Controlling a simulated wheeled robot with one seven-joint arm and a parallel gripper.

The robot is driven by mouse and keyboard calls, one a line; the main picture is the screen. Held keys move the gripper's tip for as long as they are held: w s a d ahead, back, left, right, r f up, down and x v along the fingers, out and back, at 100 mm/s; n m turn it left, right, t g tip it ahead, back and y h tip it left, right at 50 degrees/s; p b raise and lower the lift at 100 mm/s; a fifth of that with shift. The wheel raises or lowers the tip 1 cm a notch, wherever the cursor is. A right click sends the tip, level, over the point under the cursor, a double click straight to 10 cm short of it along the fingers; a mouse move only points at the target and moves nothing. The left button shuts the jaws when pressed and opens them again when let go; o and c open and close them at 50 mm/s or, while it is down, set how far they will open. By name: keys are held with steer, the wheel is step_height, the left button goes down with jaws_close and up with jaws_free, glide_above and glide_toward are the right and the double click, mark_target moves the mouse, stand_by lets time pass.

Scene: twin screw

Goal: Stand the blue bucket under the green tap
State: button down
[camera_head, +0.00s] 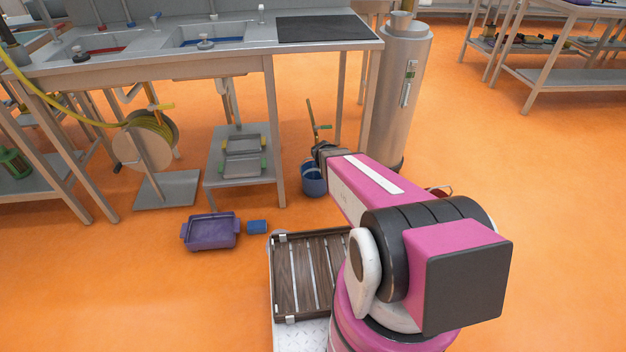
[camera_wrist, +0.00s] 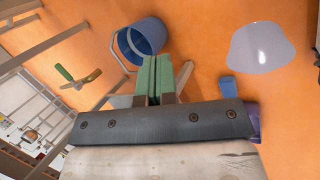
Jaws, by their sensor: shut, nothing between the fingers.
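The blue bucket (camera_head: 313,182) stands on the orange floor by the bench's right end, just beyond my gripper (camera_head: 322,150). In the wrist view the bucket (camera_wrist: 150,38) shows with its bail handle hanging to one side. A tap with a green handle and brass-coloured body (camera_head: 322,127) shows above the bucket in the head view. In the wrist view the tap (camera_wrist: 66,74) lies left of the bucket, apart from it. I cannot tell whether the bucket is directly below the spout. My gripper's green fingertips (camera_wrist: 158,62) are together, empty, overlapping the bucket's near edge in the picture.
A purple tub (camera_head: 210,232) and a small blue block (camera_head: 257,227) lie on the floor left of my arm. A grey shelf (camera_head: 215,178) and bench legs stand beside the bucket. A metal cylinder (camera_head: 397,105) stands to the right. A glossy pale patch (camera_wrist: 262,50) shows in the wrist view.

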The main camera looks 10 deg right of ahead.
steer(key=w+a+f+n+t, duration=0.3)
steer(key=w+f+n, duration=0.5)
steer(key=f+n, duration=0.3)
steer(key=n+t+y, duration=0.2)
steer(key=n, duration=0.7)
glide_toward(314, 181)
steer(key=x, duration=0.5)
steer(key=shift+a+f, duration=0.15)
steer(key=shift+f, duration=0.5)
steer(key=shift+w, duration=0.55)
steer(key=shift+w, duration=0.1)
steer(key=w+d, duration=0.1)
steer(key=w, duration=0.6)
steer(key=shift+d, duration=0.3)
